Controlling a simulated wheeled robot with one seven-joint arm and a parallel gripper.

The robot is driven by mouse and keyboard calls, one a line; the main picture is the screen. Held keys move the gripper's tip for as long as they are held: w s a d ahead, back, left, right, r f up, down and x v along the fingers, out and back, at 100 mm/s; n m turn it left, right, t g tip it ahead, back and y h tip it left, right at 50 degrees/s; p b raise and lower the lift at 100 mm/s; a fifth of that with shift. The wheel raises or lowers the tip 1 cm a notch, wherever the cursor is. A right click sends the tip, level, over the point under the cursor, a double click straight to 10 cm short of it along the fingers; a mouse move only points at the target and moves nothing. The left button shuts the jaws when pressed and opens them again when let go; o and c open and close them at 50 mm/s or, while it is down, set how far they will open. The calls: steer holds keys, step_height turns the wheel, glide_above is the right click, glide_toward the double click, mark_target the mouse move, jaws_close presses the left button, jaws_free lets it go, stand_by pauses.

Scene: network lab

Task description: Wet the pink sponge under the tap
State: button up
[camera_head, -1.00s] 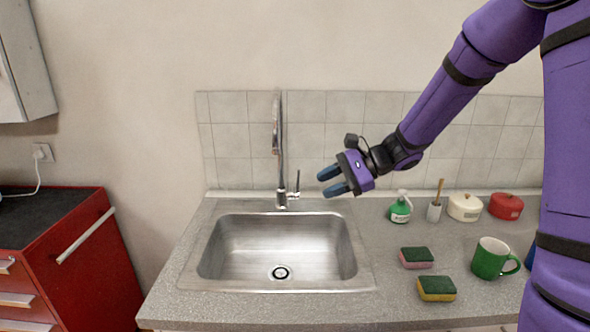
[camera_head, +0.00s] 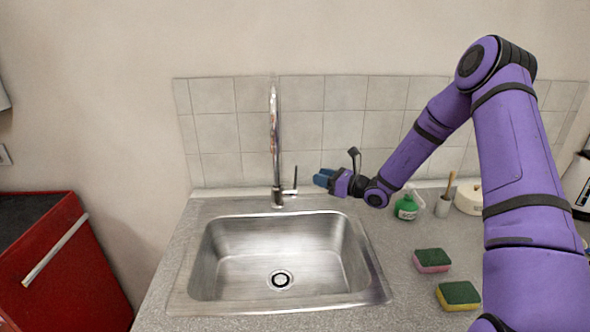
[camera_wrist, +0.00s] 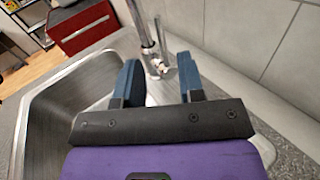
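The pink sponge (camera_head: 432,267) has a green top and lies on the counter, right of the sink (camera_head: 381,290). The chrome tap (camera_head: 276,145) stands upright behind the basin, with its lever (camera_head: 295,183) on its right side. No water stream is visible. My gripper (camera_head: 321,178) is just right of the lever, apart from it in the head view, with its fingers pointing left. In the wrist view my gripper (camera_wrist: 160,66) is open and empty, and the tap (camera_wrist: 147,40) shows beyond the gap between its fingers. The sponge is outside the wrist view.
A yellow sponge (camera_head: 458,296) with a green top lies in front of the pink one. A green soap bottle (camera_head: 406,207), a brush holder (camera_head: 443,207) and a cream pot (camera_head: 468,199) stand along the back. The tiled wall (camera_head: 343,130) is close behind the tap. The basin is empty.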

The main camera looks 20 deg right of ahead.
glide_above(296, 188)
steer(key=shift+w+d, duration=0.1)
steer(key=shift+w, duration=0.15)
steer(key=shift+c, duration=0.2)
jaws_close()
